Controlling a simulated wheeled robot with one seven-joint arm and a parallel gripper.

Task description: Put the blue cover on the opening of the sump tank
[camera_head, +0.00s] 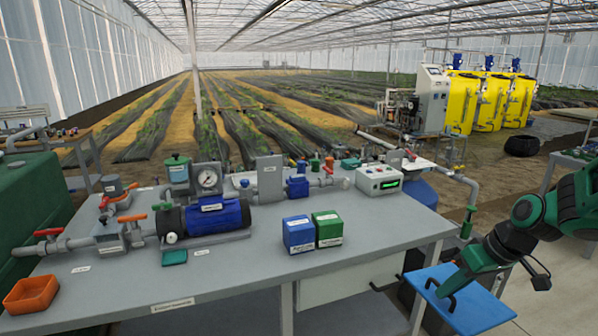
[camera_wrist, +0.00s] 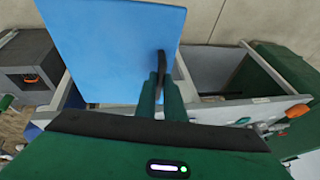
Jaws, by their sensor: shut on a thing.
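The blue cover (camera_head: 468,300) is a flat square plate, held tilted off the right end of the workbench in the head view. My gripper (camera_head: 452,283) is shut on the cover's black handle. In the wrist view the blue cover (camera_wrist: 105,45) fills the upper left, and my gripper's fingers (camera_wrist: 160,95) close around the dark handle (camera_wrist: 162,66). Beside the cover is a grey-walled open-topped box (camera_wrist: 215,70) with a shadowed inside; it looks like the sump tank's opening, partly hidden by the cover. I cannot clearly pick out the tank in the head view.
The grey workbench (camera_head: 350,243) carries a blue pump (camera_head: 217,214), a blue box (camera_head: 299,236), a green box (camera_head: 327,229) and an orange tray (camera_head: 31,294). In the wrist view an orange-handled valve (camera_wrist: 297,110) and a green surface (camera_wrist: 285,85) lie right of the opening.

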